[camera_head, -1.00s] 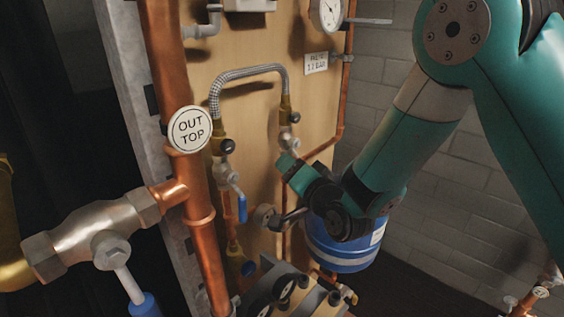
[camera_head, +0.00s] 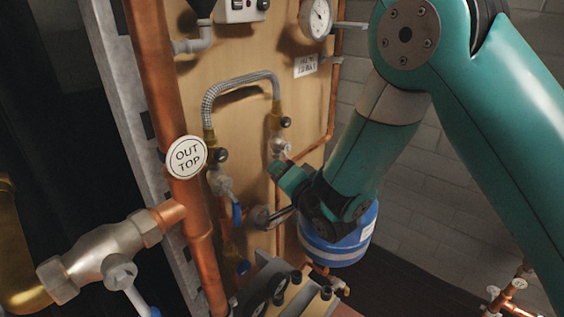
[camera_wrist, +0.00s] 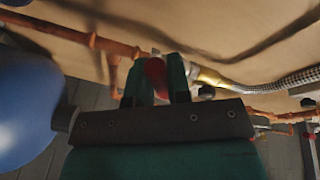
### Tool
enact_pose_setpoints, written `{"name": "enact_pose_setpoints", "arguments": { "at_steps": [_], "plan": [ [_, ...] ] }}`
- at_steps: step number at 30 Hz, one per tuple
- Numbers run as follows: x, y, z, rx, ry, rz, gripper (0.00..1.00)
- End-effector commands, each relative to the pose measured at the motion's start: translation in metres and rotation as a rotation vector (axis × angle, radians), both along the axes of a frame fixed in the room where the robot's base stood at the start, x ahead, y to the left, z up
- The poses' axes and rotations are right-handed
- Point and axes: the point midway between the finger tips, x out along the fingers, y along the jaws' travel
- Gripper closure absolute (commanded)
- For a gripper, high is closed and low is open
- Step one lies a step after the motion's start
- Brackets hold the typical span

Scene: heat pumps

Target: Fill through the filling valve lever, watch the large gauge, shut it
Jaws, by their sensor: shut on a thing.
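In the wrist view a red lever (camera_wrist: 155,77) sits between the two dark green fingers of my gripper (camera_wrist: 158,82), which is shut on it. The lever belongs to a valve on the copper pipe beside the brass end of the braided hose. In the head view my gripper (camera_head: 284,170) is at the valve (camera_head: 279,145) below the hose's right end; my wrist hides most of the lever. The large gauge (camera_head: 318,18) is at the top, round and white-faced, seen at a slant. Its needle reading is too small to tell.
The braided hose (camera_head: 240,82) arches to a left valve with a blue lever (camera_head: 237,213). A blue vessel (camera_head: 338,242) hangs just behind and below my wrist. A thick copper pipe with an "OUT TOP" tag (camera_head: 187,157) stands left. A small label plate (camera_head: 306,66) is below the gauge.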

Motion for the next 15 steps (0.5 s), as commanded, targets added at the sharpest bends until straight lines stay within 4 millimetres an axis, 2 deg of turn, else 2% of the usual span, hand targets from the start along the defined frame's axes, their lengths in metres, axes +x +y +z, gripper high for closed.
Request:
{"name": "enact_pose_setpoints", "arguments": {
  "at_steps": [1, 15],
  "plan": [
    [-0.002, 0.001, 0.011, 0.021, 0.029, 0.002, 1.0],
    [-0.003, 0.0, 0.028, 0.265, 0.273, -0.014, 1.0]
  ]
}}
